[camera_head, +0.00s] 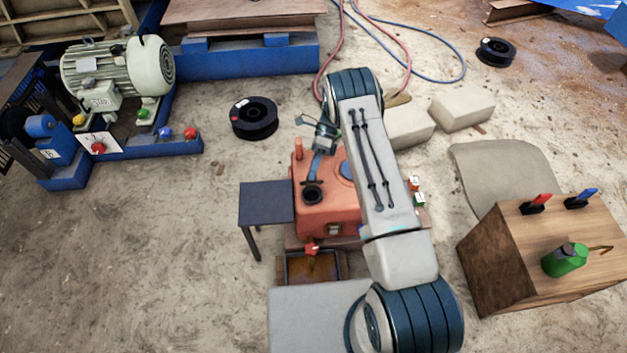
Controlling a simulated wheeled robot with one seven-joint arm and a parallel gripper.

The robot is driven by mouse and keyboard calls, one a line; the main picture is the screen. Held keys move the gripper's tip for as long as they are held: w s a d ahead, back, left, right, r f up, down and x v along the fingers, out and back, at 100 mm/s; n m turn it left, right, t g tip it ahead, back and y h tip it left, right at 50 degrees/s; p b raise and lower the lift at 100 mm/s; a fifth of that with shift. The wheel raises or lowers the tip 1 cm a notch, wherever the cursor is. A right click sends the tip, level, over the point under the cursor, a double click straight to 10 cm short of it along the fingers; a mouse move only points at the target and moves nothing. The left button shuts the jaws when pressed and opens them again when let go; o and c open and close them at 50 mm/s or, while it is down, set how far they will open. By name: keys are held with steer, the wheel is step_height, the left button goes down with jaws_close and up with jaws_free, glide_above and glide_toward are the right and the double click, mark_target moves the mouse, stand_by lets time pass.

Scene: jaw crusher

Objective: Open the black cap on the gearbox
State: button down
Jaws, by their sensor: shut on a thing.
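The gearbox (337,208) is an orange-red housing in the middle of the head view, partly hidden behind my arm. The black cap (312,197) is a small round dark piece on its top, toward the left. My gripper (313,183) reaches down from above, with its fingers at the cap's far edge. It looks shut on the black cap, though the contact is small and partly hidden. I cannot tell whether the cap is turned or lifted from its seat.
A dark side table (266,203) stands left of the gearbox. A tray (290,270) lies below a red tap (313,249) at its front. A wooden crate (490,280) at right bears a green oil can (567,261). A motor (115,68) stands at the back left.

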steer(key=shift+w+f+m+g+b, duration=0.15)
steer(key=shift+w+g+b, duration=0.35)
steer(key=shift+b, duration=0.6)
steer(key=shift+w+f+m+g+b, duration=0.15)
steer(key=shift+w+g+b, duration=0.15)
steer(key=shift+g+b, duration=0.6)
steer(key=shift+w+r+b, duration=0.15)
steer(key=shift+b, duration=0.4)
steer(key=shift+r, duration=0.1)
steer(key=shift+y, duration=0.3)
